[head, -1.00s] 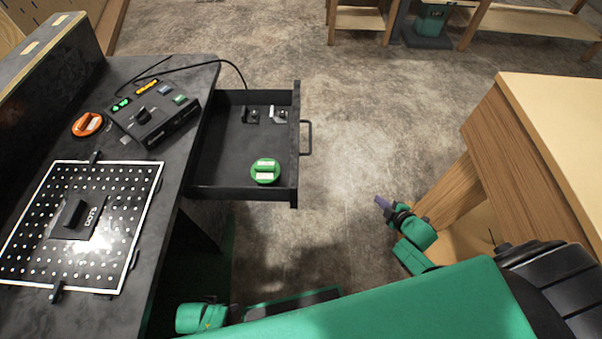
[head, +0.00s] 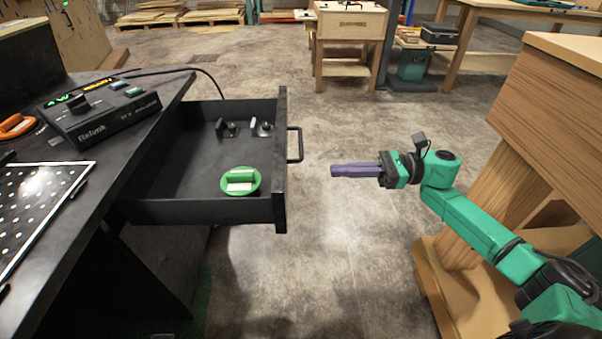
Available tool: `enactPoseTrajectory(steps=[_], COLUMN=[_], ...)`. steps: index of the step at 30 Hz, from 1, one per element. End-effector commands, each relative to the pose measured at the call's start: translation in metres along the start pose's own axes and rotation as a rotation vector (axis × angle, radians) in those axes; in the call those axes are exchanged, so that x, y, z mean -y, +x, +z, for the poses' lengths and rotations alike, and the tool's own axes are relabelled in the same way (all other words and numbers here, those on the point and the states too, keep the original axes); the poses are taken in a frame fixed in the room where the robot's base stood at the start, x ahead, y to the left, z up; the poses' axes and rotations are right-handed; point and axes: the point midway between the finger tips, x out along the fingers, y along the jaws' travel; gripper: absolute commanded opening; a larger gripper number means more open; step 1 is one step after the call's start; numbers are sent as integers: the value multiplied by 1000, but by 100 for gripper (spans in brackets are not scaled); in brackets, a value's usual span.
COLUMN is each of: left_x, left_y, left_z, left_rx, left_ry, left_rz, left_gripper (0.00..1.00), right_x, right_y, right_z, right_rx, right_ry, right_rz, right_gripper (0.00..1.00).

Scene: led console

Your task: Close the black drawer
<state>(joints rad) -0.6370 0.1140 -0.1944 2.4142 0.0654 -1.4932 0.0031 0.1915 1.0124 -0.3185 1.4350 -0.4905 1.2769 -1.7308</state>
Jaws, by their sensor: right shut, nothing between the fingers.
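The black drawer (head: 170,212) is pulled out to the right from the dark desk. Its front panel (head: 281,160) carries a black bar handle (head: 297,145). Inside lie a round green object (head: 240,181) and two small black-and-metal parts (head: 245,128). My right gripper (head: 334,170) is shut, with purple fingers pointing left at the drawer front. It is to the right of the handle and a little lower in the picture, with a gap between them. My left gripper does not show.
The desk holds a black control box (head: 100,115), an orange round object (head: 15,126) and a perforated panel (head: 35,200). A wooden table (head: 560,100) stands close on the right beside my right arm. Bare floor (head: 350,230) lies between.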

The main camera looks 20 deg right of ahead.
Motion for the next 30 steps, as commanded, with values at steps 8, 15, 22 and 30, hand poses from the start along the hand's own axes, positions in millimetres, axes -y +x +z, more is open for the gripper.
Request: enactPoseTrajectory(steps=[8, 15, 22, 30], left_x=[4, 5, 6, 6], left_y=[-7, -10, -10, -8], left_z=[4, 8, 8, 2], left_rx=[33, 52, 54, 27], left_ry=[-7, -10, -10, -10], left_rz=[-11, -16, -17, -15], left_gripper=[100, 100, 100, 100], right_x=[0, 1, 1, 1], right_y=[61, 89, 90, 95], right_z=[2, 0, 0, -1], right_rx=[3, 1, 1, 2], right_ry=[-1, 2, 3, 3], right_rz=[0, -2, -3, -3], right_gripper=[0, 0, 0, 0])
